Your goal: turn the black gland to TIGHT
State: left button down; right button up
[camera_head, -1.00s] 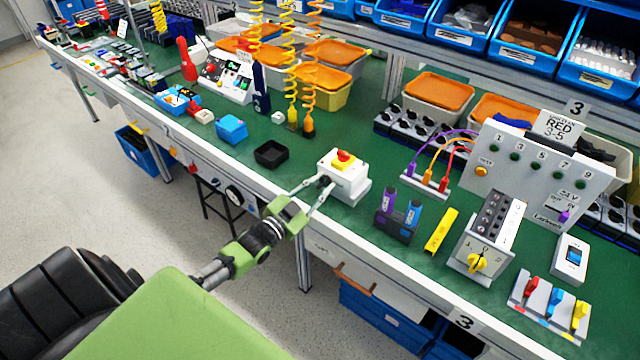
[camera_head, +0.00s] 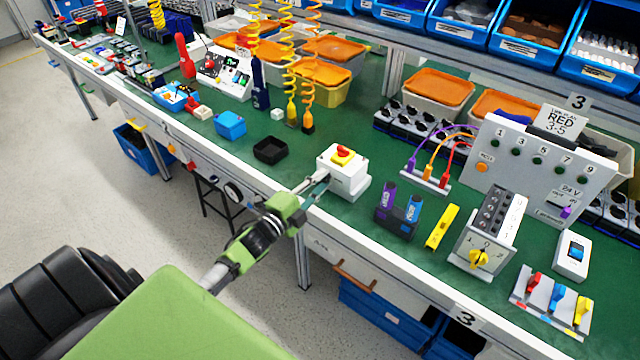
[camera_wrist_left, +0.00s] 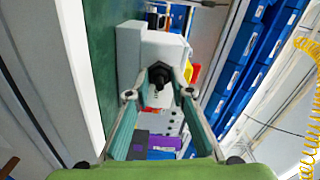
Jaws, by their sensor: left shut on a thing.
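A white box (camera_head: 350,180) with a red and yellow button (camera_head: 343,154) on top stands near the front edge of the green bench. The black gland (camera_wrist_left: 161,76) sticks out of the box's side in the left wrist view. My left gripper (camera_head: 322,179) reaches in from the left at the box's near left side. In the left wrist view its two fingers (camera_wrist_left: 160,84) are closed on the gland, one on each side. In the head view the fingers mostly hide the gland. I cannot read any mark for its turned position. My right gripper is not in view.
An open black tray (camera_head: 270,150) lies left of the box. A holder with purple and blue pieces (camera_head: 398,214) and a yellow bar (camera_head: 442,228) stand to the right. Yellow coiled cords (camera_head: 290,70) hang behind. Some green bench top between them is clear.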

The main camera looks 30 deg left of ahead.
pick_arm(q)
jog(key=shift+f+m+b, duration=0.1)
jog(key=shift+m+b, duration=0.25)
jog(key=shift+m, duration=0.75)
jog(key=c, duration=1.8)
grip_release()
jog(key=s, duration=1.2)
jog(key=shift+a, duration=0.4)
